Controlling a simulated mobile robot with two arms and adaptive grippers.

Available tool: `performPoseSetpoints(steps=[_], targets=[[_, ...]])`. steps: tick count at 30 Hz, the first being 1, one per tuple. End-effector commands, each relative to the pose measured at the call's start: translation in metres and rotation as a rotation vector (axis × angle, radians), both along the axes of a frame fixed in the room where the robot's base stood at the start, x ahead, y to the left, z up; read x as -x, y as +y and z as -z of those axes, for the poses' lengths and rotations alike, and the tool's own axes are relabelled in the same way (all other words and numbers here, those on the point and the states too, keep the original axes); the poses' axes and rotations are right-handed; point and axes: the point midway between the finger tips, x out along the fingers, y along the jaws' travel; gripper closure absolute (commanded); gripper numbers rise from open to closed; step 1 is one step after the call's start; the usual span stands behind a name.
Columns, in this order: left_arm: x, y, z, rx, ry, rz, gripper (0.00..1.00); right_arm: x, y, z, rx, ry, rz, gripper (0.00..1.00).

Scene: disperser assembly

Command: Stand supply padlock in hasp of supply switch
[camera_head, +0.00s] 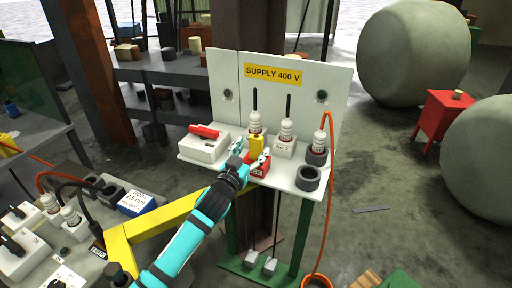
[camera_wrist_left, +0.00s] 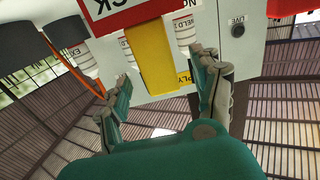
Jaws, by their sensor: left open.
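A yellow block (camera_head: 256,145) stands at a red piece (camera_head: 257,167) with a white label near the shelf's front edge; I take the two for the padlock and its holder, but cannot tell which is which. In the left wrist view the yellow block (camera_wrist_left: 150,58) reaches between the fingers from the red piece (camera_wrist_left: 122,10), whose label ends in "CK". My left gripper (camera_head: 250,153) is open, its fingers (camera_wrist_left: 163,75) either side of the yellow block, with gaps. A white box with a red handle (camera_head: 205,131), seemingly the supply switch, stands at the shelf's left. Its hasp is not clear. My right gripper is not in view.
White ribbed posts (camera_head: 286,133) stand close behind and right of the gripper. A dark ring (camera_head: 308,178) and an orange cable (camera_head: 329,150) are at the shelf's right. The "SUPPLY 400 V" panel (camera_head: 315,92) rises behind. A cluttered bench (camera_head: 85,265) is at lower left.

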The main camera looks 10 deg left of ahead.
Motion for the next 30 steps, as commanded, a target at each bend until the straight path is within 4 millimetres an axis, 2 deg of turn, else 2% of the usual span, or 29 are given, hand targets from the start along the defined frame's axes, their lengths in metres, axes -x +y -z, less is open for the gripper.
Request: performPoseSetpoints(steps=[2, 6, 16, 30], targets=[[-0.012, -0.004, -0.005, -0.001, 0.000, 0.000, 0.35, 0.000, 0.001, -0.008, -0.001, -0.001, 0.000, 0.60], [-0.027, -0.007, -0.002, 0.001, 0.000, -0.001, 0.35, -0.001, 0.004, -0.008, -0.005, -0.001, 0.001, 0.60], [-0.031, -0.008, -0.001, 0.000, 0.000, -0.001, 0.36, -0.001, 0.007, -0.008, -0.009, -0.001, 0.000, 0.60], [-0.031, -0.008, -0.001, 0.000, 0.000, -0.001, 0.97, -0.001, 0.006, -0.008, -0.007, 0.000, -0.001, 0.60]])
